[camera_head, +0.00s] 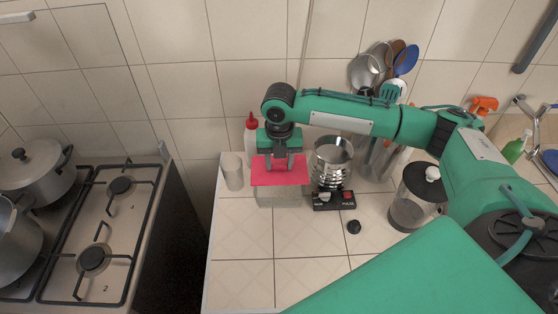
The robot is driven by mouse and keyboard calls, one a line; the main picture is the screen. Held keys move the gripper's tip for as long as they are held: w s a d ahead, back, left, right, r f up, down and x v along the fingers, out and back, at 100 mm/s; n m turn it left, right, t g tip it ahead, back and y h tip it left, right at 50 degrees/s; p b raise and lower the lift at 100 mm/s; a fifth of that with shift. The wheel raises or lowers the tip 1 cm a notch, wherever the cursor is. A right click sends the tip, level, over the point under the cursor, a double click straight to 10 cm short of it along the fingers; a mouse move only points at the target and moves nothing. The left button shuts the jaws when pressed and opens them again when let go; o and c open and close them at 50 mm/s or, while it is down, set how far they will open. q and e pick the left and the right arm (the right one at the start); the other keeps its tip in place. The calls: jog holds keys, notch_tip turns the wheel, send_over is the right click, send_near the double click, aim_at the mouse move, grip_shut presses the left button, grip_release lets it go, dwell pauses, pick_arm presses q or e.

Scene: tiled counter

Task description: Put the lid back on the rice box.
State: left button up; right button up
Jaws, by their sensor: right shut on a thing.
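The pinkish-red lid (280,177) is over the rice box (281,197), a pale translucent box near the counter's left side. My right gripper (279,164) points down from above and is shut on the lid at its top. The lid looks roughly level and covers the box's top from this angle. I cannot tell whether the lid rests on the rim or hangs slightly above it. The box's opening and contents are hidden. My left gripper is not in view.
A blender base (333,199) with a metal jar stands close right of the box. A pale cup (232,172) is left, and a red-capped bottle (251,140) is behind. A black knob (354,227) lies on the counter. The tiled counter in front (250,245) is clear.

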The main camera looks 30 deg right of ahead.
notch_tip(320, 180, down, 3)
jog(key=b, duration=0.3)
jog(key=shift+f, duration=1.05)
jog(key=shift+r+p, duration=0.1)
jog(key=shift+p, duration=0.9)
dwell(0.3)
jog(key=shift+f+p, duration=0.2)
jog(key=shift+p, duration=0.8)
dwell(1.3)
jog(key=o, duration=1.5)
